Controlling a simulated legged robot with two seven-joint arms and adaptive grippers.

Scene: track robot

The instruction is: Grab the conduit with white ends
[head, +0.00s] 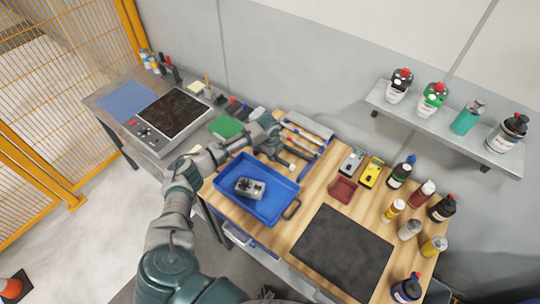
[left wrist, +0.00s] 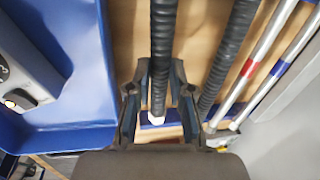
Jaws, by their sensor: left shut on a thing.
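A black ribbed conduit with a white end (left wrist: 161,45) runs down the left wrist view between my left gripper's fingers (left wrist: 158,100). The fingers are shut on it near its white tip; its other end is out of that view. In the head view my left gripper (head: 273,146) is over the back of the wooden table, just behind the blue tray, and it hides most of the conduit. A second black ribbed conduit (left wrist: 232,50) lies to the right of the held one; its end color is not clear. My right gripper is not in view.
A blue tray (head: 287,189) with a grey device (head: 250,188) is beside the gripper. Rods with red and blue bands (left wrist: 262,50) lie right of the conduits. Several bottles stand at the table's right. A dark mat (head: 342,252) lies bare in front.

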